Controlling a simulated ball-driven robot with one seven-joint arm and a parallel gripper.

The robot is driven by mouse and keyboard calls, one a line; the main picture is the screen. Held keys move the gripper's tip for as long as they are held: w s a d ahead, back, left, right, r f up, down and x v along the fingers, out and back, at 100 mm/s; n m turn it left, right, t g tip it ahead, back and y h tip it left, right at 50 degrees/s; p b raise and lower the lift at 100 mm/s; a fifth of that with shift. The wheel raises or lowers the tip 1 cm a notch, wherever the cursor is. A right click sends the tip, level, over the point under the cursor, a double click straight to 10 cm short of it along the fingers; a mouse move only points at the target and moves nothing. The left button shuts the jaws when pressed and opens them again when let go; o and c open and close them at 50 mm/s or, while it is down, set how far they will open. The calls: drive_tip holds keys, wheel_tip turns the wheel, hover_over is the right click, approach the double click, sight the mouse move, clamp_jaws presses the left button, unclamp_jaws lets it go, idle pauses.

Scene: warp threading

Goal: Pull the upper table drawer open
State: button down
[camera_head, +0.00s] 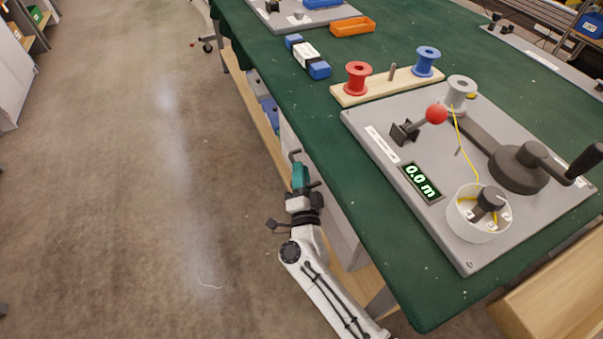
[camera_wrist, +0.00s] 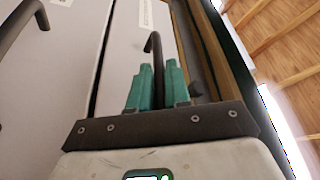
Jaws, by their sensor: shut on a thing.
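In the wrist view, the upper drawer (camera_wrist: 125,45) has a pale grey front with a white label, nearest the table's edge. Its dark bar handle (camera_wrist: 153,45) runs down between the green fingers of my gripper (camera_wrist: 158,78), which is shut on it. In the head view, my gripper (camera_head: 300,176) is at the table's left side, below the top, with a dark bit of the handle (camera_head: 294,154) showing beyond its fingers. The tabletop hides most of the drawer there. A wooden strip and dark gap show beside the front; I cannot tell how far it stands out.
A lower grey drawer front (camera_wrist: 65,60) with its own dark handle (camera_wrist: 30,12) is beside the upper one. The green tabletop (camera_head: 310,110) overhangs and carries a winding device and a spool rack (camera_head: 385,88). The floor (camera_head: 130,200) to the left is clear.

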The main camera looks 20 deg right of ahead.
drive_tip(key=a+b, duration=0.7)
drive_tip(key=a, duration=2.5)
drive_tip(key=shift+a, duration=0.35)
drive_tip(key=shift+s+f, duration=0.1)
drive_tip(key=c, duration=1.4)
unclamp_jaws()
drive_tip(key=shift+c, duration=0.2)
drive_tip(key=shift+s, duration=0.1)
drive_tip(key=p+v, duration=0.1)
drive_tip(key=v, duration=0.9)
drive_tip(key=shift+s, duration=0.25)
drive_tip(key=shift+a, duration=0.1)
